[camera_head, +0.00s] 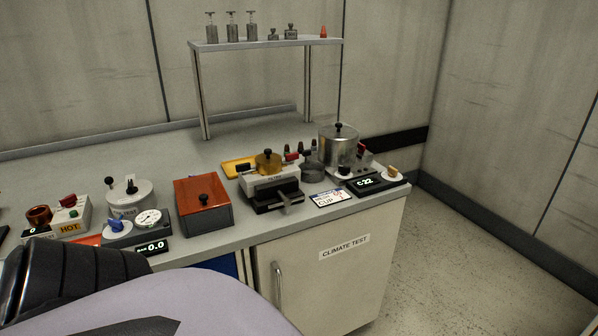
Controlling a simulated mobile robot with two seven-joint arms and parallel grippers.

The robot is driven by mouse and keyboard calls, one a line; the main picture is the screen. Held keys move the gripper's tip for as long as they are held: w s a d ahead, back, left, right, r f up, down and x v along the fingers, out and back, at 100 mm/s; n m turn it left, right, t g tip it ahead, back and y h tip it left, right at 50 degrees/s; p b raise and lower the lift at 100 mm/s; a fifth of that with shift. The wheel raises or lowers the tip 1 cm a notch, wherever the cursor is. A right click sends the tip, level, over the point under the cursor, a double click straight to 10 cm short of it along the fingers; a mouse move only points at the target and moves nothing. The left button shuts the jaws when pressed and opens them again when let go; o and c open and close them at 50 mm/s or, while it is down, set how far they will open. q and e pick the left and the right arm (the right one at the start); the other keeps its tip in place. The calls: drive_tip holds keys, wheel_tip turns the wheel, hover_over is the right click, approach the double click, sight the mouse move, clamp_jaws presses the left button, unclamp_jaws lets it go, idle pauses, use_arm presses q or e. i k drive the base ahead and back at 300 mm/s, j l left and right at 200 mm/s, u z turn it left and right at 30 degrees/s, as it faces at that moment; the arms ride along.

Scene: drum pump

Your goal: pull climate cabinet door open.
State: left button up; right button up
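The climate cabinet door (325,285) is a pale beige panel labelled "CLIMATE TEST" under the right end of the grey counter. It looks shut, about flush with the counter front. Its upright metal handle (277,284) is on the left side of the door. The lower part of the door runs down behind my own lavender and black parts at the bottom left. Neither gripper can be made out in this view, and nothing is seen touching the handle.
The counter (225,240) carries an orange-red box (203,204), a metal pot (338,147), a "CUP" card (330,198) and several small devices. A shelf (265,45) with weights stands behind. A blue surface (222,265) shows left of the door. Floor (450,265) at right is clear.

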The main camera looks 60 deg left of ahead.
sight(329, 278)
drive_tip(key=u, duration=1.25)
drive_tip(key=i+u, duration=0.2)
drive_tip(key=i+l+z, duration=0.2)
drive_tip(key=z, duration=0.2)
drive_tip(key=i, duration=0.1)
